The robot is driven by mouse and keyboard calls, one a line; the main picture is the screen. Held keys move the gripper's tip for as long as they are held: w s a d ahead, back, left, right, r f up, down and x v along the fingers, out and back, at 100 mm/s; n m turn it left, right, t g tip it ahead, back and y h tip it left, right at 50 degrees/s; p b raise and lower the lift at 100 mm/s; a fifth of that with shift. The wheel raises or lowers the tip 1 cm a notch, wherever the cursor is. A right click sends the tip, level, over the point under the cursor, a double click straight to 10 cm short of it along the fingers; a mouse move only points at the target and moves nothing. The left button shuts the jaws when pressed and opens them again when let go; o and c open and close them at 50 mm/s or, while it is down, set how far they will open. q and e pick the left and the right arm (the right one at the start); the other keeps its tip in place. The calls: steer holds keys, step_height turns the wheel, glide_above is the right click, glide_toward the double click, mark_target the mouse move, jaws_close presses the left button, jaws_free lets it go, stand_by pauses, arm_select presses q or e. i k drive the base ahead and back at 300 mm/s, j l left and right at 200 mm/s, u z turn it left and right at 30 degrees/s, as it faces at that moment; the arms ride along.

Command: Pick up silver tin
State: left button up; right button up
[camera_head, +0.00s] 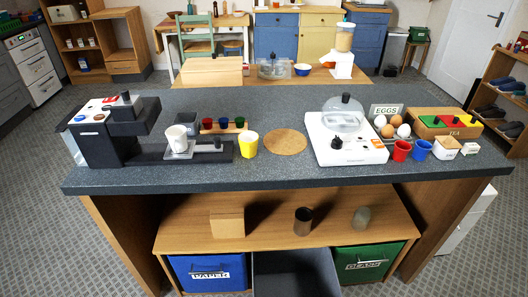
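A small grey cylinder (361,219), which looks like the silver tin, stands upright on the wooden shelf (275,239) below the dark countertop, right of centre. A dark brown cylinder (303,222) stands to its left on the same shelf, with a clear gap between them. A light wooden box (227,223) stands further left. Neither of my grippers is in view.
The dark countertop (275,168) overhangs the shelf and carries a coffee machine (108,132), a yellow cup (248,144), an egg cooker (346,135), eggs and a tea box (449,123). Blue (208,272) and green (368,262) crates sit under the shelf.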

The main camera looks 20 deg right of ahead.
mark_target(304, 216)
steer(key=z, duration=1)
